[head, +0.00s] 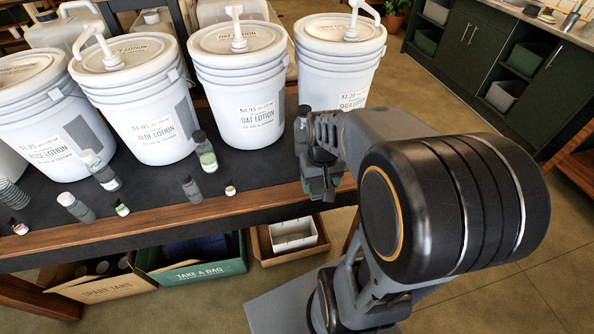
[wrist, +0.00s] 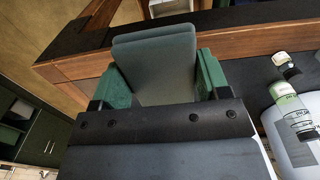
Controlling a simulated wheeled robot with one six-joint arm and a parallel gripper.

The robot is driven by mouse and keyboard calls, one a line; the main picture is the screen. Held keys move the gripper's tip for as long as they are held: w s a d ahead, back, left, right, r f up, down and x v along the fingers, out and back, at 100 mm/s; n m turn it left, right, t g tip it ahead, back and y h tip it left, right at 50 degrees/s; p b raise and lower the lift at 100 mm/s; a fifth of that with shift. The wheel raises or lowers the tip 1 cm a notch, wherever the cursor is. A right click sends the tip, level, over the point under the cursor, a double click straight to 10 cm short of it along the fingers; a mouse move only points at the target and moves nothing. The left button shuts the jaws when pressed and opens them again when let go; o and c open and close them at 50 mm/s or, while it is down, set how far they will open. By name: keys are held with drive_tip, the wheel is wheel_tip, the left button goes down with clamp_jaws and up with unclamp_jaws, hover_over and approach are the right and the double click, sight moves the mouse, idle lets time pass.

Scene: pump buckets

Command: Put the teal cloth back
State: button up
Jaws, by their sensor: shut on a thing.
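A folded grey-teal cloth (wrist: 155,65) sits between the two green fingers of my gripper (wrist: 162,80) in the wrist view. The fingers press on its left and right sides, and its folded layers show at the top. In the head view my gripper (head: 320,187) is at the right end of the dark table top, near its wooden front edge. My own arm hides much of the gripper there, and I cannot clearly make out the cloth.
White lotion buckets with pumps (head: 240,90) line the table (head: 160,218). Several small bottles (head: 204,150) stand in front of them. A small dark-capped bottle (head: 304,117) is just behind my gripper. Below are a green crate (head: 195,273) and cardboard boxes (head: 105,290). Open floor lies right.

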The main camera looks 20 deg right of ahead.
drive_tip(key=w+f, duration=0.2)
drive_tip(key=w, duration=0.1)
drive_tip(key=w+f, duration=0.3)
drive_tip(key=w, duration=0.1)
drive_tip(key=w+d+f, duration=0.1)
drive_tip(key=w+f, duration=0.2)
drive_tip(key=w, duration=0.1)
drive_tip(key=shift+w+f, duration=0.65)
drive_tip(key=shift+f, duration=1.55)
drive_tip(key=shift+b, duration=0.35)
drive_tip(key=shift+f, duration=0.3)
drive_tip(key=o, duration=1)
drive_tip(key=shift+d+f, duration=0.1)
drive_tip(key=shift+s, duration=0.2)
